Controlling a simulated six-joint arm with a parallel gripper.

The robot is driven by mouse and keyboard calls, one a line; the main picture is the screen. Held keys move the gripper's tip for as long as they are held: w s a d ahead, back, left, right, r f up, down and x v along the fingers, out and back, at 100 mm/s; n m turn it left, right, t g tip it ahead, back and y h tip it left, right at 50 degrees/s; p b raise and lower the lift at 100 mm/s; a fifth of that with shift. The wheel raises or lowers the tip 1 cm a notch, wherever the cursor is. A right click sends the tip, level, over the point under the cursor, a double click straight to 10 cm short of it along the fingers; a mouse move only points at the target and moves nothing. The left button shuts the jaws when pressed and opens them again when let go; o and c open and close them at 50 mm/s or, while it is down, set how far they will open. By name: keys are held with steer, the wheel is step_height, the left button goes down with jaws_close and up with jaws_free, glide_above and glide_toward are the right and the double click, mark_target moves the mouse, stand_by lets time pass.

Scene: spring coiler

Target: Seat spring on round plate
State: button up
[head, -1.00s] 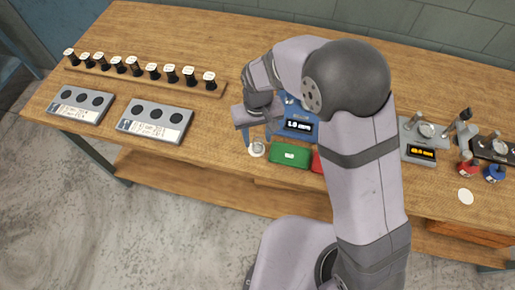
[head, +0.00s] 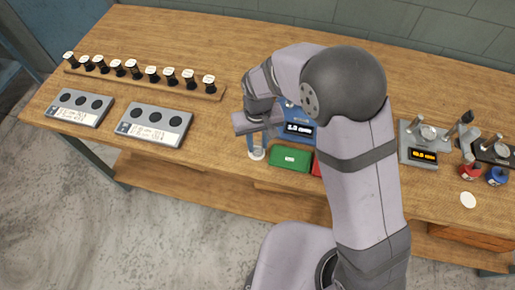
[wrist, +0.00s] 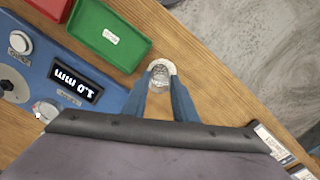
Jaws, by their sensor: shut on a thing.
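My gripper (wrist: 160,75) points down at the bench and is shut on a small, silvery coiled spring (wrist: 159,76). The spring stands between the two blue fingertips in the wrist view. A pale round plate (wrist: 164,65) shows around and behind the spring's end, directly under the fingertips. I cannot tell whether the spring touches the plate. In the head view my gripper (head: 257,150) is low over the pale round plate (head: 257,156), left of the green tray; the spring is too small to make out there.
Grey racks with dark holes (head: 155,123) and a row of white-topped black pieces (head: 150,74) lie left.

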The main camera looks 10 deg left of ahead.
steer(key=shift+r, duration=0.15)
steer(key=shift+r+p, duration=0.45)
steer(key=shift+p, duration=0.15)
steer(key=shift+r, duration=0.15)
steer(key=shift+r+p, duration=1.05)
steer(key=shift+r, duration=0.1)
steer(key=w+d+r+m+p, duration=0.2)
steer(key=w+d, duration=0.4)
steer(key=w, duration=0.4)
steer(key=w+d+r+m+p, duration=0.2)
steer(key=w+d+r+m, duration=0.1)
steer(key=w+d, duration=0.4)
steer(key=w+m, duration=0.1)
steer(key=w, duration=0.2)
steer(key=shift+d+r, duration=0.15)
steer(key=shift+r, duration=0.2)
